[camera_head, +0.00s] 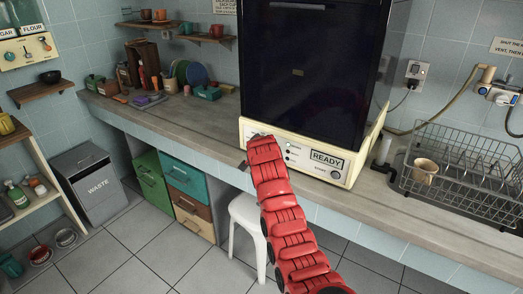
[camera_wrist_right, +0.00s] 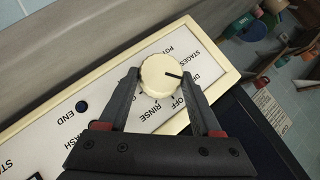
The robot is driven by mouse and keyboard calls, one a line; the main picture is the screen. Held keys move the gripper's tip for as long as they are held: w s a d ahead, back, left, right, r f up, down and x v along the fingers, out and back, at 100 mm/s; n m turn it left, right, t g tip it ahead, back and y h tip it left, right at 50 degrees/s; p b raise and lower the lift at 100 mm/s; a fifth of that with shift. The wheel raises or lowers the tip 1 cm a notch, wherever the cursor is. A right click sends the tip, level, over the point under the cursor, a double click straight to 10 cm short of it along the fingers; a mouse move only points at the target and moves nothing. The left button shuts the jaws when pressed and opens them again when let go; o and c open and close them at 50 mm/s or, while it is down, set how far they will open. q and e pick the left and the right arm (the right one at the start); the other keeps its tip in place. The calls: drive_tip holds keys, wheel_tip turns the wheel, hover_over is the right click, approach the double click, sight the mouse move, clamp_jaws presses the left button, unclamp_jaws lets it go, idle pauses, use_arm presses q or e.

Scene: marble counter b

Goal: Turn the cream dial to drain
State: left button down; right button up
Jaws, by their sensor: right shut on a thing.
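The cream dial (camera_wrist_right: 155,72) is round with a black pointer mark and sits on the white label panel of the cream machine (camera_head: 336,181). In the right wrist view my right gripper (camera_wrist_right: 161,79) has one finger on each side of the dial and is shut on it. The pointer mark points right, toward a label starting "DR" (camera_wrist_right: 193,78) that the finger partly hides. "OFF" and "RINSE" labels lie below the dial. In the head view my red right arm covers the dial. My left gripper is not in view.
A dark glass-like box rises above the machine's cream base. A READY display (camera_head: 326,159) shows on its front. A dish rack (camera_head: 463,176) with a mug (camera_head: 424,171) stands to the right. A white stool (camera_head: 248,218) stands below the counter.

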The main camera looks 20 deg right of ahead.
drive_tip(key=shift+w+a, duration=0.1)
drive_tip(key=shift+n+g+h+b, duration=0.3)
drive_tip(key=shift+g, duration=0.2)
drive_tip(key=shift+f, duration=0.1)
drive_tip(key=o, duration=1.4)
